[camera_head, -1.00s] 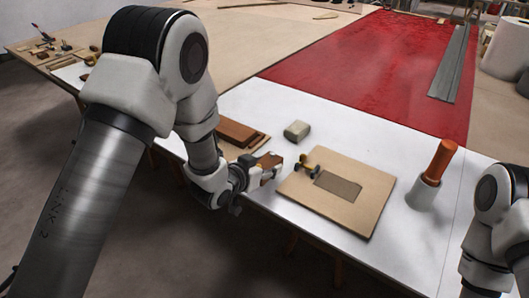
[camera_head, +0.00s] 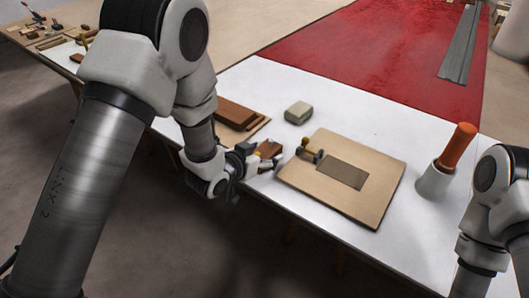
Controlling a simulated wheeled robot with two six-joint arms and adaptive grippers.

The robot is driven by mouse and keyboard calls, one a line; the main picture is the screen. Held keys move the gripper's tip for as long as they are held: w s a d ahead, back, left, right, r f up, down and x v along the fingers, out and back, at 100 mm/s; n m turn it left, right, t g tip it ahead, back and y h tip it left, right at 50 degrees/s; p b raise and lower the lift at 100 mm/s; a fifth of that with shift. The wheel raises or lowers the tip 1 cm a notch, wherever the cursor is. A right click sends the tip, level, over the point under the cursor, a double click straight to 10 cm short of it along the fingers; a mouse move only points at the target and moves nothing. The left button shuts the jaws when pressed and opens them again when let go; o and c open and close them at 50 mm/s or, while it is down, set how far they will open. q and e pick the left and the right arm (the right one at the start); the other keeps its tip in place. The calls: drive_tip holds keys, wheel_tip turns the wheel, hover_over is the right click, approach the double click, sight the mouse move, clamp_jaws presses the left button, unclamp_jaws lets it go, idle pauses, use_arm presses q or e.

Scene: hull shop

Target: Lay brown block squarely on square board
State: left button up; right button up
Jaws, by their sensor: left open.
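The brown block (camera_head: 269,149) is a small reddish-brown piece on the white table, just left of the square board. The square board (camera_head: 372,204) is a thin tan plate lying flat, with a dark grey-brown rectangle (camera_head: 343,173) at its middle. My left gripper (camera_head: 260,159) is open right at the brown block, with its fingers partly covering it. I cannot tell whether they touch it. The right gripper is out of view; only part of my right arm shows at the right edge.
A small knobbed tool (camera_head: 311,151) sits on the board's left corner. A grey-beige block (camera_head: 298,112) and stacked brown boards (camera_head: 236,113) lie behind. An orange-handled thing in a white cup (camera_head: 435,182) stands to the right. The table's front edge runs close by.

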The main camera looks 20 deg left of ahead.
use_arm(q)
drive_tip(key=v, duration=0.9)
drive_tip(key=shift+s+a+r, duration=0.1)
drive_tip(key=shift+s+r, duration=0.05)
drive_tip(key=shift+s, duration=0.05)
drive_tip(key=p+v, duration=0.2)
drive_tip(key=p, duration=0.2)
drive_tip(key=shift+s, duration=0.25)
drive_tip(key=s+a+f+n+g+y, duration=0.1)
drive_tip(key=s+f+g, duration=0.2)
drive_tip(key=f, duration=0.6)
drive_tip(key=s+a+f+n+g+y, duration=0.1)
drive_tip(key=s+f+g, duration=0.3)
drive_tip(key=s+f, duration=0.4)
drive_tip(key=shift+s+a+f+n+y, duration=0.25)
drive_tip(key=shift+a+f+n+y, duration=0.05)
drive_tip(key=shift+a+f+y, duration=0.2)
drive_tip(key=shift+o, duration=0.5)
drive_tip(key=s+a+f+n+g+y, duration=0.1)
drive_tip(key=s+f+g, duration=0.4)
drive_tip(key=s, duration=0.8)
wheel_tip(320, 180, down, 2)
drive_tip(key=shift+a+f+n+g, duration=0.15)
drive_tip(key=shift+a+n+g, duration=0.25)
drive_tip(key=shift+a, duration=0.15)
drive_tip(key=shift+s+y, duration=0.1)
drive_tip(key=shift+y, duration=0.2)
